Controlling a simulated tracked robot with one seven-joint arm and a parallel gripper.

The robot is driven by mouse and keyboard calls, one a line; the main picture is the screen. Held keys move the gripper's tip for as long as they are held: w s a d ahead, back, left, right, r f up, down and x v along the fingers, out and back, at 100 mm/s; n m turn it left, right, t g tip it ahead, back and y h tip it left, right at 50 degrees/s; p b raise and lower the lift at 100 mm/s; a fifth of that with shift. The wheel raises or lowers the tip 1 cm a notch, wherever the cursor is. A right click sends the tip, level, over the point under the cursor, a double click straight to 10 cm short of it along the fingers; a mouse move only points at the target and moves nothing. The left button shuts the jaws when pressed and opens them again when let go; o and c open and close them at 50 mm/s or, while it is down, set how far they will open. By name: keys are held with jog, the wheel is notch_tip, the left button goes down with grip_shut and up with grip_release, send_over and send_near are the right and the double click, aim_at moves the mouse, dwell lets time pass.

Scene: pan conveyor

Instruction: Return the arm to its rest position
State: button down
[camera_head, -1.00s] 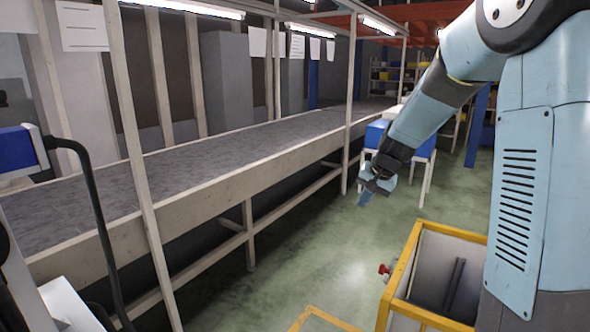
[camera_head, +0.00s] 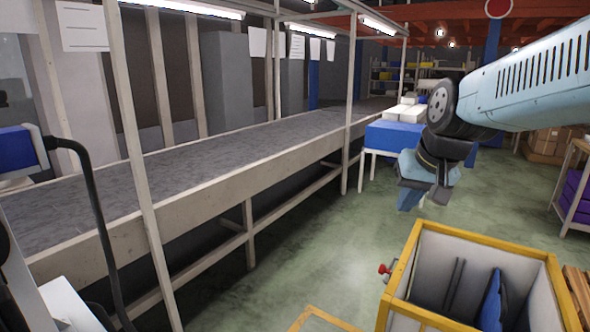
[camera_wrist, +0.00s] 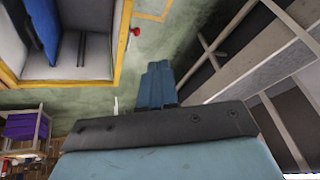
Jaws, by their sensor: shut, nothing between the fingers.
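My arm reaches in from the right edge of the head view. My gripper (camera_head: 409,198) hangs at its end, pointing down, over the open floor between the conveyor (camera_head: 190,190) and the yellow-framed bin (camera_head: 405,262). In the wrist view my gripper (camera_wrist: 158,80) has its blue fingers together with nothing between them. The conveyor's grey belt is empty. In the wrist view the bin (camera_wrist: 60,82) is at upper left and the conveyor frame (camera_wrist: 255,75) at right.
A blue-covered table (camera_head: 390,135) with white items stands behind my gripper. The bin holds a blue object (camera_head: 492,300) and a dark one. A shelf with purple crates (camera_head: 575,195) stands at right. Green floor lies open around the gripper.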

jog(key=s+d+n+h, duration=0.1)
jog(key=s, duration=0.9)
jog(key=shift+d+t, duration=0.3)
jog(key=shift+d, duration=0.1)
